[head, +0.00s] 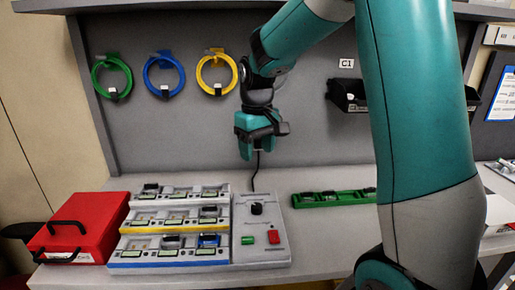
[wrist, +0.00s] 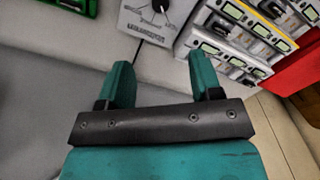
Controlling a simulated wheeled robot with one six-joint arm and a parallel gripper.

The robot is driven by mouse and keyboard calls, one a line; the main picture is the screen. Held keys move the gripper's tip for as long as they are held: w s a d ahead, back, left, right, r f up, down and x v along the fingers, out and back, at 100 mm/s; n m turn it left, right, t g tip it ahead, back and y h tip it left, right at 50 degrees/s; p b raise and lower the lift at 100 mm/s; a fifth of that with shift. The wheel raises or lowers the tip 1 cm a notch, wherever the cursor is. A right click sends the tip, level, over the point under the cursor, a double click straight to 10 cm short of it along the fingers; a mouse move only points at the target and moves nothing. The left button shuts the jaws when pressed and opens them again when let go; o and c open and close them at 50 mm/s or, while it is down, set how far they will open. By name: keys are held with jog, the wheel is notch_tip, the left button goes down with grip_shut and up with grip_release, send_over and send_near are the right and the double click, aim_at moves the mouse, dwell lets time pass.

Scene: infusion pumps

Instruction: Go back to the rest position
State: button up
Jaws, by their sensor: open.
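My gripper (head: 247,150) hangs in the air over the back of the bench, in front of the grey back panel, above the grey control box (head: 262,240). In the wrist view my gripper (wrist: 162,82) shows two teal fingers spread apart with nothing between them. The control box also shows in the wrist view (wrist: 150,32), beyond the fingers and apart from them. It has a black knob, a green part and a red part on top. My arm hides part of the bench on the right.
A stepped rack of pumps (head: 175,227) stands left of the box, with a red case (head: 82,228) further left. A green tray (head: 333,198) lies to the right. Green, blue and yellow coils (head: 217,75) hang on the panel. A black bin (head: 347,96) is mounted right.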

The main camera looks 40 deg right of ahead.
dwell(0.5)
jog(key=s+a+r+n+y, duration=0.2)
jog(key=s+a+n+y, duration=0.2)
jog(key=s+a, duration=1.8)
jog(key=n, duration=0.2)
jog(key=shift+a+n, duration=0.2)
jog(key=shift+n, duration=0.2)
